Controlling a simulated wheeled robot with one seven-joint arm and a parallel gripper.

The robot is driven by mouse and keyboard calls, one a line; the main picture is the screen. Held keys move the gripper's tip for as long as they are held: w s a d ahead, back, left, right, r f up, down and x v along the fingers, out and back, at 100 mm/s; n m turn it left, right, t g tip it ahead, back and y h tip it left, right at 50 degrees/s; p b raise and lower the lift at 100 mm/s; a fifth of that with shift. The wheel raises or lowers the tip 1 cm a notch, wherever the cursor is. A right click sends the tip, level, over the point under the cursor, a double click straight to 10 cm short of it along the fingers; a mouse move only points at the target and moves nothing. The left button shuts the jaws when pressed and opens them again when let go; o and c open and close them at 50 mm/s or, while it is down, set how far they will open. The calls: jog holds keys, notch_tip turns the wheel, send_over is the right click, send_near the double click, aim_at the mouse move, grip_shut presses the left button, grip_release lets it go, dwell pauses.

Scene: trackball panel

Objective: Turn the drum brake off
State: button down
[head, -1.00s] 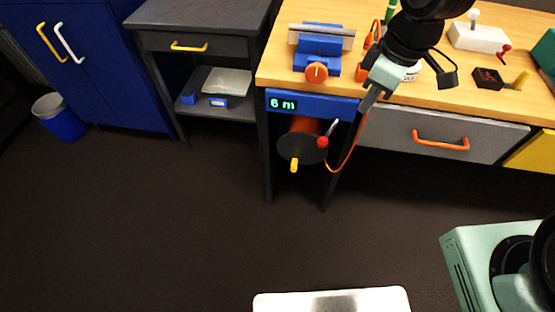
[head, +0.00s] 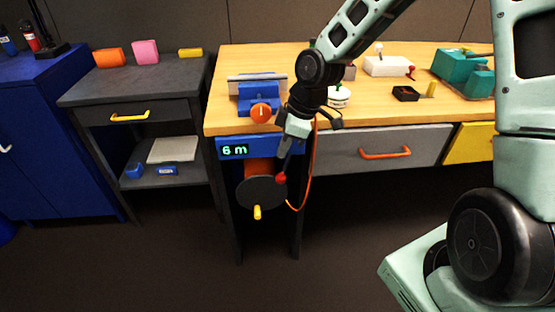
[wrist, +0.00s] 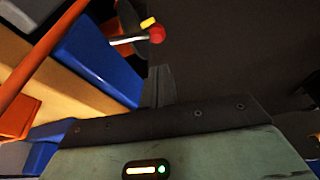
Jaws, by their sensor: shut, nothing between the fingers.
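The drum (head: 258,192) hangs under the bench's left end, with a dark round face and a yellow crank handle (head: 257,212). A lever with a red knob (head: 281,178) stands at the drum's upper right. In the wrist view the red knob (wrist: 157,34) sits on a metal rod, just beyond my fingers. My gripper (head: 283,166) is shut and empty, pointing down right by the knob in the head view. I cannot tell whether it touches the knob. The shut fingers also show in the wrist view (wrist: 160,82). The drum face is mostly out of the wrist view.
A blue panel (head: 262,146) with a "6 m" display (head: 234,150) is above the drum. An orange cable (head: 309,175) loops down at its right. A blue vise (head: 258,98) stands on the bench top above. A drawer with an orange handle (head: 386,153) is to the right.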

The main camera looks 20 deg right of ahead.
aim_at(279, 181)
jog(key=b+x, duration=0.2)
jog(key=x, duration=0.7)
jog(key=shift+s+d, duration=0.1)
jog(key=shift+s, duration=0.05)
jog(key=shift+s+d+n+p, duration=0.1)
jog(key=shift+s+n+p, duration=0.05)
jog(key=shift+n+p, duration=0.25)
jog(key=shift+s+r+p, duration=0.1)
jog(key=shift+p, duration=0.2)
jog(key=n+p, duration=0.1)
jog(key=s+d+n+g+p, duration=0.1)
jog(key=p, duration=0.1)
jog(key=n+p, duration=0.1)
jog(key=p, duration=0.1)
jog(key=shift+s+d+r, duration=0.25)
jog(key=shift+s+r, duration=0.05)
jog(key=shift+s+d+f+n+g+p, duration=0.1)
jog(key=shift+s+d+n+g+p, duration=0.25)
jog(key=shift+d+n+p, duration=0.7)
jog(key=shift+s+d+f+n+g+p, duration=0.15)
jog(key=shift+s+d+n+g+p, duration=0.3)
jog(key=shift+p, duration=0.95)
jog(key=shift+s+d+f+n+g+p, duration=0.1)
jog(key=shift+d+n+g+p, duration=0.1)
jog(key=shift+d+n+p, duration=0.9)
jog(key=shift+a, duration=0.1)
